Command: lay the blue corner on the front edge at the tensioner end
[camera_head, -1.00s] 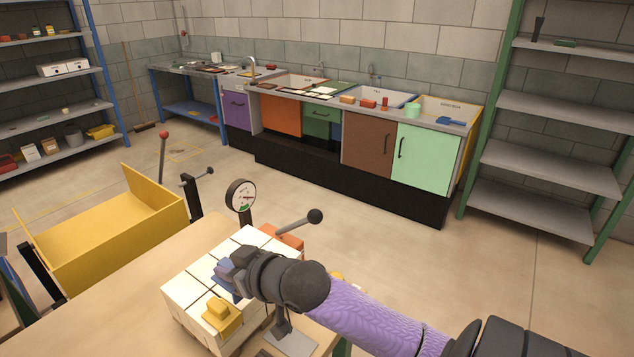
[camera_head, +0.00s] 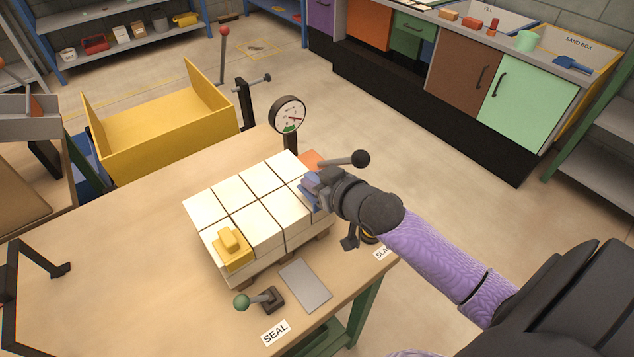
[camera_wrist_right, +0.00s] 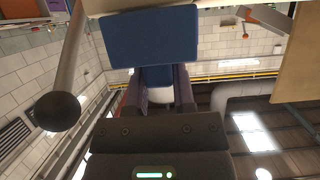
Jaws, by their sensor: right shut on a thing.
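My right gripper (camera_head: 318,187) is shut on the blue corner (camera_head: 308,196) at the right edge of the white brick stack (camera_head: 246,205). The blue corner also shows in the right wrist view (camera_wrist_right: 150,38), gripped between the fingers. I cannot tell whether it touches the bricks. A yellow corner (camera_head: 232,249) sits on the stack's near-left edge. The orange tensioner (camera_head: 312,160), with a black-knobbed lever (camera_head: 360,158), stands just behind the gripper, partly hidden. My left gripper is not in view.
The stack stands on a wooden table (camera_head: 120,270). A round gauge (camera_head: 287,114) rises behind it. A yellow tray (camera_head: 165,135) is at the back left.

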